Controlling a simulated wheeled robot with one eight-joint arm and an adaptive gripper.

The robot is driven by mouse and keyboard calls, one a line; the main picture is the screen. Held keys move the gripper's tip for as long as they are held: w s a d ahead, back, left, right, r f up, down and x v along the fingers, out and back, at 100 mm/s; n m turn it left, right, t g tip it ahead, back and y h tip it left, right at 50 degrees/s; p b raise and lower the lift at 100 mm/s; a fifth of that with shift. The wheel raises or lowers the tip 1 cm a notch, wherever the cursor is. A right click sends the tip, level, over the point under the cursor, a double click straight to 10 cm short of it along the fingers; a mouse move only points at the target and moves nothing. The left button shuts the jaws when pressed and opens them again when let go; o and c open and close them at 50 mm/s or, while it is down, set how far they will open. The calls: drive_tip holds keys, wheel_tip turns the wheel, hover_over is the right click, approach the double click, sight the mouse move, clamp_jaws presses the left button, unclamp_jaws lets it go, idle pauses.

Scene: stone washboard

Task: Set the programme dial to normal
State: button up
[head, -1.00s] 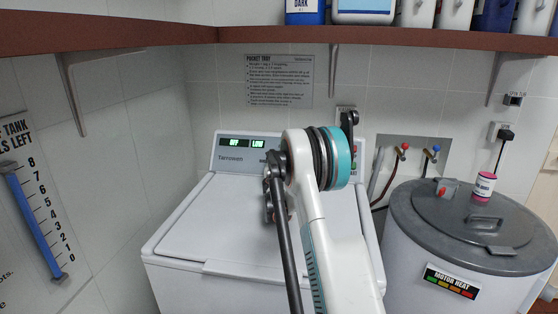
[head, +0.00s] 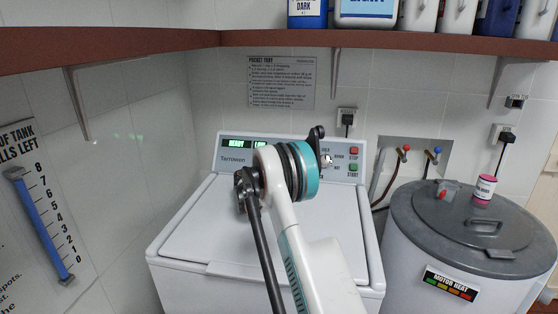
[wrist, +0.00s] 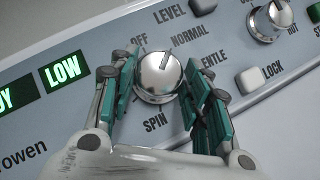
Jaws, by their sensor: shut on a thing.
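The programme dial (wrist: 156,80) is a round chrome knob on the washer's sloping panel, seen in the wrist view. Its pointer mark faces up and slightly right, towards the start of the NORMAL label (wrist: 188,35). OFF (wrist: 138,43) lies to its upper left, a partly covered "ENTLE" label to its right and SPIN below. My gripper (wrist: 161,76) has its green-padded fingers on either side of the dial and is shut on it. In the head view my arm hides the dial and gripper. The washer's display (head: 244,143) is lit green; the wrist view shows "DY" and LOW (wrist: 63,71).
A second knob (wrist: 268,20) and LOCK button (wrist: 248,80) sit right of the dial; a LEVEL button (wrist: 203,7) is above. Red and green buttons (head: 353,159) are at the panel's right end. A shelf (head: 400,40) runs above; a grey-lidded drum (head: 470,225) stands right.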

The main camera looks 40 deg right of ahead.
drive_tip(key=shift+m, duration=0.3)
drive_tip(key=o, duration=1.1)
drive_tip(key=shift+w, duration=0.1)
drive_tip(key=shift+c, duration=0.2)
drive_tip(key=shift+a, duration=0.1)
drive_tip(key=v, duration=1.2)
drive_tip(key=shift+w+r, duration=0.1)
